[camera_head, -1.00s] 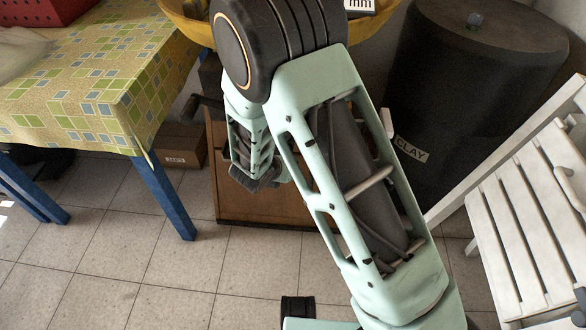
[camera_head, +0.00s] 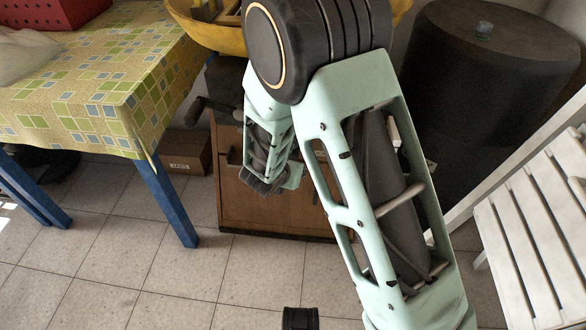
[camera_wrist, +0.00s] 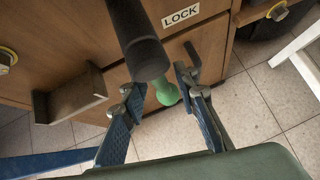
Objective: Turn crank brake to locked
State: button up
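In the wrist view, a thick dark lever or rod (camera_wrist: 138,42) comes down from the top in front of a wooden cabinet. A green rounded knob (camera_wrist: 166,91) shows at its lower end; I cannot tell how they join. A white LOCK label (camera_wrist: 181,15) is on the cabinet, right of the rod. My gripper (camera_wrist: 158,86) is open, its fingers apart on either side of the green knob. I see no clear contact. In the head view, my gripper (camera_head: 265,184) is low before the cabinet (camera_head: 240,212), and my arm hides much of that area.
A metal bracket-like pull (camera_wrist: 75,96) sticks out of the cabinet at left. A dark crank arm (camera_head: 203,106) juts from the cabinet's left side, below a yellow basin (camera_head: 213,36). A cloth-covered table (camera_head: 75,90) stands left, a black barrel (camera_head: 478,95) and white slatted chair (camera_head: 530,220) right.

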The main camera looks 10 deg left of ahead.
jog(key=v, duration=1.2)
dwell(0.5)
